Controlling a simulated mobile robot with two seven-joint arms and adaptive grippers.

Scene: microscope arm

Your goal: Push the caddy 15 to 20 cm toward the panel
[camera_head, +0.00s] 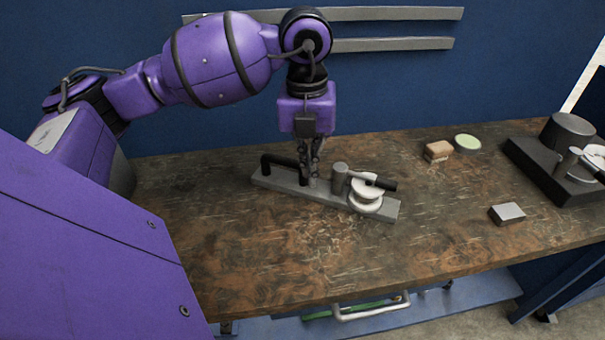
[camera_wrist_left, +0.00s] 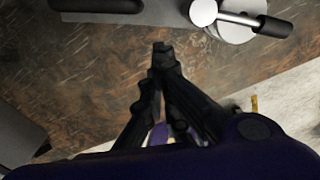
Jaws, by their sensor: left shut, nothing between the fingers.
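The caddy appears to be the long grey base (camera_head: 384,208) on the bench, with a black arched handle (camera_head: 279,158) at its left end and a grey post with a black-gripped lever and white discs at its right. Its handle (camera_wrist_left: 95,4) and post with lever (camera_wrist_left: 203,12) also show along the top of the left wrist view. My left gripper (camera_head: 308,174) is shut and empty, pointing down by the base between handle and post. In the left wrist view its fingertips (camera_wrist_left: 162,47) lie over bare wood just short of the base. Contact cannot be told. The blue panel (camera_head: 400,85) stands behind the bench.
A tan block (camera_head: 438,150), a pale green disc (camera_head: 467,142) and a grey block (camera_head: 507,213) lie to the right. A dark device (camera_head: 560,165) stands at the far right. The brown bench (camera_head: 270,255) is clear in front of the base. Grey rails (camera_head: 390,44) cross the panel.

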